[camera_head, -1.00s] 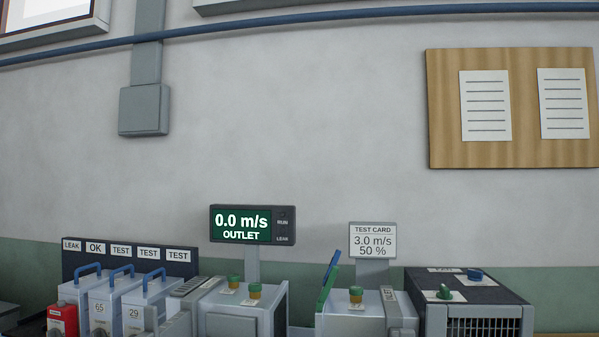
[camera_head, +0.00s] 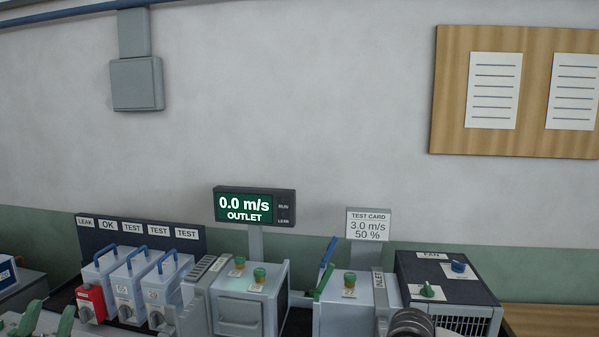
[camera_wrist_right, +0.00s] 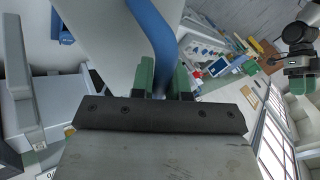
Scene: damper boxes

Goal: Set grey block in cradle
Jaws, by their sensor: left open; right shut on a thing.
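In the wrist view my right gripper (camera_wrist_right: 164,84) has its green fingers closed on a curved blue handle (camera_wrist_right: 150,28). A pale grey body (camera_wrist_right: 100,38) shows behind the handle; I take this to be the held grey block, but its full shape is cut off. My left gripper (camera_head: 48,320) is at the bottom left of the head view, open, with nothing seen between its green fingers. The cradle is not clearly seen; a gap (camera_head: 300,322) lies between the outlet box (camera_head: 248,308) and the inlet box (camera_head: 345,310).
Several pale boxes with blue handles (camera_head: 135,275) stand in a labelled rack (camera_head: 145,236), with a red block (camera_head: 91,302) in front. A fan unit (camera_head: 445,285) is at right. The outlet display (camera_head: 254,207) reads 0.0 m/s. The test card (camera_head: 368,225) reads 3.0 m/s, 50 %.

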